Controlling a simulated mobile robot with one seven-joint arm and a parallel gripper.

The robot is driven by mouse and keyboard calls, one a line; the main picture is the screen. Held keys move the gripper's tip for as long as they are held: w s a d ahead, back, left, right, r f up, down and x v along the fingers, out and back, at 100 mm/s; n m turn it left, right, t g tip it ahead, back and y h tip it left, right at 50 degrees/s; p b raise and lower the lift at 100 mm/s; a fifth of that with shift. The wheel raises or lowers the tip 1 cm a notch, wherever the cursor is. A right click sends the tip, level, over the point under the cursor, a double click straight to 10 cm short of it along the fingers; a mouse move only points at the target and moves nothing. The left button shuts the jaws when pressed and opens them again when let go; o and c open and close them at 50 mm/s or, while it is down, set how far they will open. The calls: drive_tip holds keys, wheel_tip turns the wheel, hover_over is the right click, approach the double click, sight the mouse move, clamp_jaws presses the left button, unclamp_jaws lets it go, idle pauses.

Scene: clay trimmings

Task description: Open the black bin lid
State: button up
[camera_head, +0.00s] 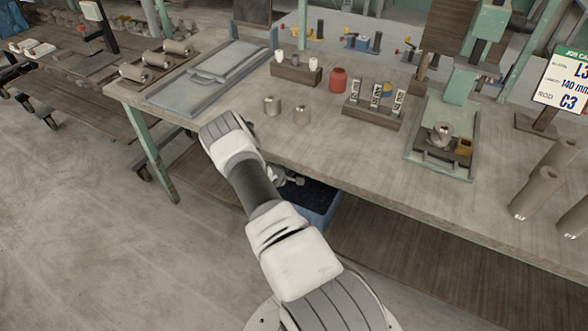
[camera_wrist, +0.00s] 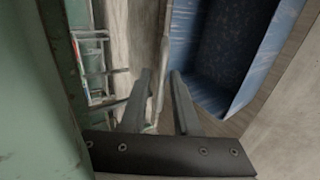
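A blue bin (camera_head: 318,203) stands on the lower shelf under the workbench, partly behind my arm. Its top shows a dark, speckled area; I cannot tell whether this is a black lid or the inside. In the wrist view the blue bin (camera_wrist: 185,42) is at the upper right, with the dark area (camera_wrist: 232,45) between blue walls. My gripper (camera_wrist: 160,74) has its two fingers apart, left of the bin. A thin pale edge (camera_wrist: 165,65) shows between and beyond the fingertips; I cannot tell whether they touch it. In the head view my gripper is mostly hidden by my arm near the bin.
The workbench (camera_head: 330,135) overhangs the bin; it carries metal cylinders, a red pot (camera_head: 338,79) and small racks. The lower shelf (camera_head: 420,240) is clear right of the bin. A green surface (camera_wrist: 30,90) fills the wrist view's left side, close by.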

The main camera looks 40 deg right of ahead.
drive_tip(key=shift+o, duration=0.5)
drive_tip(key=p+v, duration=0.1)
drive_tip(key=v, duration=1.6)
drive_tip(key=shift+r, duration=0.2)
drive_tip(key=shift+a, duration=0.1)
